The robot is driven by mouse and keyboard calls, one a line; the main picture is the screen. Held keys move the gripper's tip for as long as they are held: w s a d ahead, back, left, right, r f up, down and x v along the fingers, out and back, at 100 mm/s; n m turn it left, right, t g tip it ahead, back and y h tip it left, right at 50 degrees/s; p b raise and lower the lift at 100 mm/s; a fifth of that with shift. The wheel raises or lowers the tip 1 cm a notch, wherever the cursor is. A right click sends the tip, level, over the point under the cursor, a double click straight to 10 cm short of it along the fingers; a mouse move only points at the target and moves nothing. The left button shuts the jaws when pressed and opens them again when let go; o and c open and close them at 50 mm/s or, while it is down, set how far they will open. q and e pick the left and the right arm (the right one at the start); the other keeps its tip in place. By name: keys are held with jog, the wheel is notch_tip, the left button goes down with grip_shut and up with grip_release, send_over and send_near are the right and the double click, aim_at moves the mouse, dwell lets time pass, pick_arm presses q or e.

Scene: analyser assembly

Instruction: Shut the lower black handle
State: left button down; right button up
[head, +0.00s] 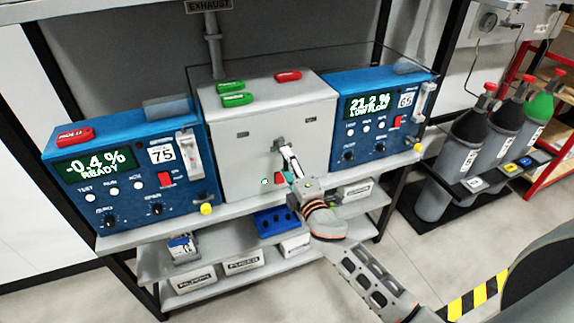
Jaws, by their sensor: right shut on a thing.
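A grey cabinet (235,155) stands between two blue analysers on the bench. A small dark handle (277,144) is on the middle of its front. My right gripper (284,151) reaches up from the lower right, with its fingertips at this handle. It is shut on the handle, and the fingers partly cover it. Only this one dark handle shows clearly, and I cannot tell its exact position. My left gripper is not in view.
The left blue analyser (130,198) reads -0.4 % and the right one (375,125) reads 21.2 %. Red and green tags lie on the cabinet. Gas cylinders (465,150) stand at the right.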

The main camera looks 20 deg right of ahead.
dwell(0.3)
jog(key=o, duration=1.1)
jog(key=s, duration=1.2)
jog(key=shift+d, duration=0.15)
jog(key=s+f+m+g, duration=0.2)
jog(key=s+f+m, duration=0.2)
jog(key=s+f, duration=0.2)
jog(key=s+f+m+g+y, duration=0.1)
jog(key=s+f+m+g, duration=0.2)
jog(key=f, duration=0.7)
jog(key=s+f+m+g, duration=0.2)
jog(key=s+f+m, duration=0.5)
jog(key=s, duration=0.4)
jog(key=shift+a+f+g, duration=0.3)
jog(key=shift+f, duration=0.45)
